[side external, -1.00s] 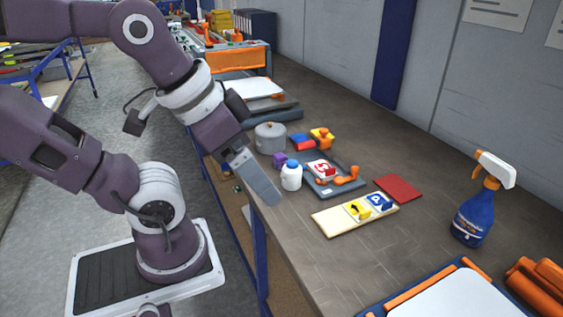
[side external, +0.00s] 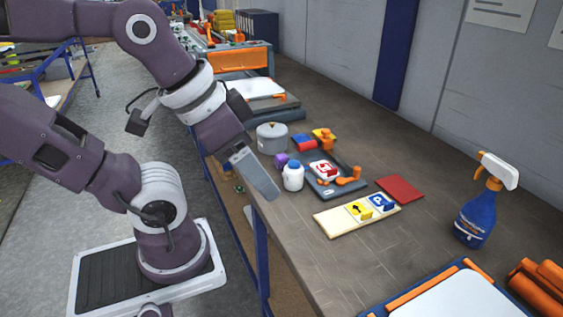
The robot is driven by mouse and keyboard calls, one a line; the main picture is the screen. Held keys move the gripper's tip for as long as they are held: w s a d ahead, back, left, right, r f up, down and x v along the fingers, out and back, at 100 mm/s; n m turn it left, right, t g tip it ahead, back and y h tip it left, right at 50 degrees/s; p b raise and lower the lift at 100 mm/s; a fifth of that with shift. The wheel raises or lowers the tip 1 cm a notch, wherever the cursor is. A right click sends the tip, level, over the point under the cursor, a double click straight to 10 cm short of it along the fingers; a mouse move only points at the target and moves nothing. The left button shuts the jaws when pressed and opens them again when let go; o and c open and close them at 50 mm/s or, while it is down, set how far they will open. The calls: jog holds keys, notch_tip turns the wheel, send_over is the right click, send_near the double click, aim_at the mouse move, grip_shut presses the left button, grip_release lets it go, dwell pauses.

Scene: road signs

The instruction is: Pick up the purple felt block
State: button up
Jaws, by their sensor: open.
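The purple felt block (side external: 281,160) is a small purple piece on the workbench (side external: 330,262). It sits just behind a white bottle with a blue cap (side external: 293,176), which stands close to it, and in front of a grey lidded pot (side external: 272,138). My gripper (side external: 266,188) hangs at the bench's left edge, nearer the camera than the block and to its lower left. It is open, with nothing visible in it. From this side the fingers overlap and the gap between them is hidden.
A dark tray (side external: 325,186) holds a red-and-white sign piece and an orange part. A pale board (side external: 335,222) carries yellow and blue sign blocks. A red square (side external: 400,188) lies beyond it. A blue spray bottle (side external: 477,205) stands at right. The bench's front middle is clear.

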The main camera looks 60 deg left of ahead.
jog(key=w+a+r+n+g, duration=0.15)
jog(key=w+a+n, duration=0.25)
jog(key=w, duration=0.4)
jog(key=n+g, duration=0.4)
jog(key=n, duration=1)
send_over(282, 155)
jog(key=f, duration=1.7)
jog(key=shift+d+f, duration=0.3)
jog(key=shift+d, duration=0.1)
jog(key=f, duration=0.6)
jog(key=shift+s+a+f, duration=0.15)
jog(key=shift+a+f, duration=0.15)
jog(key=shift+f, duration=0.35)
grip_shut()
